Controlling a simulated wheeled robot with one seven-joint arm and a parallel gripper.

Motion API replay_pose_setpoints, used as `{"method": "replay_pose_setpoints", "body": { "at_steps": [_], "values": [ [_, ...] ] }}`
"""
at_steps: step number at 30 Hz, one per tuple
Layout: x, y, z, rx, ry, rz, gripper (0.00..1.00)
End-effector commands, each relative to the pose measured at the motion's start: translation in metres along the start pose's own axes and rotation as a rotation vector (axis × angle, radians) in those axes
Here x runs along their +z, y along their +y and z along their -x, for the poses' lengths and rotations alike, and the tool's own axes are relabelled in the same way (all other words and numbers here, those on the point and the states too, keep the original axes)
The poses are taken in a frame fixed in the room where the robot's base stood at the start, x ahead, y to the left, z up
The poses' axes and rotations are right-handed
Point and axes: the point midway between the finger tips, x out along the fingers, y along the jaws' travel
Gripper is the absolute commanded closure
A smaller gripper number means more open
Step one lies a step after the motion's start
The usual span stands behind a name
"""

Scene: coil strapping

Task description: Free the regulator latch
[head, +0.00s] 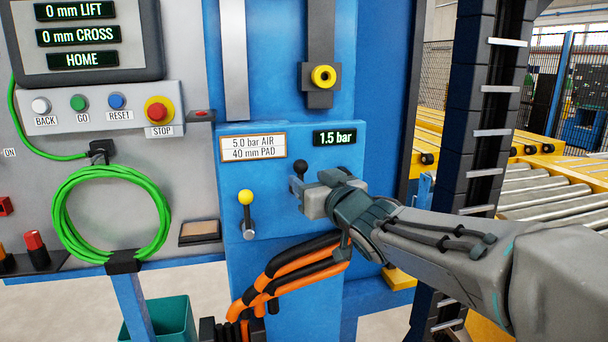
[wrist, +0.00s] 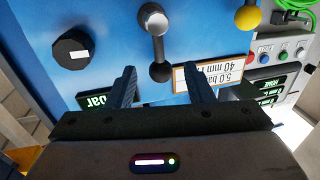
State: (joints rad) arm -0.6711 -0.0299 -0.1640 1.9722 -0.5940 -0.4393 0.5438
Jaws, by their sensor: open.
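On the blue panel, a short lever with a black ball (head: 299,167) points up; this black ball (wrist: 160,72) also shows in the upside-down wrist view, with its silver pivot end (wrist: 153,18). I take this lever to be the latch. A round black knob (wrist: 72,47) with a white mark sits beside it, likely the regulator; my gripper largely hides that area in the head view. My gripper (head: 306,195) is open at the panel. In the wrist view, the black ball appears between the fingertips; whether they touch it, I cannot tell.
A yellow-balled lever (head: 245,197) stands left of my gripper. Above are the pressure label (head: 253,147) and a display (head: 335,138) reading 1.5 bar. Orange-black hoses (head: 290,270) run below. A red STOP button (head: 157,111) and coiled green cable (head: 112,215) are further left.

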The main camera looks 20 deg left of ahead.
Motion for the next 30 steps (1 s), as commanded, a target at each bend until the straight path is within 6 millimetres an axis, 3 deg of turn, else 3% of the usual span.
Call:
{"method": "replay_pose_setpoints", "body": {
  "at_steps": [3, 9, 20, 25, 30],
  "values": [
    [0.000, 0.000, -0.017, 0.001, -0.002, -0.001, 0.53],
    [0.000, 0.000, -0.033, 0.001, 0.000, 0.000, 0.53],
    [0.000, 0.000, -0.036, 0.001, 0.000, 0.000, 0.53],
    [0.000, 0.000, -0.035, 0.001, 0.000, 0.000, 1.00],
    [0.001, 0.000, -0.036, 0.000, -0.001, 0.003, 1.00]
  ]
}}
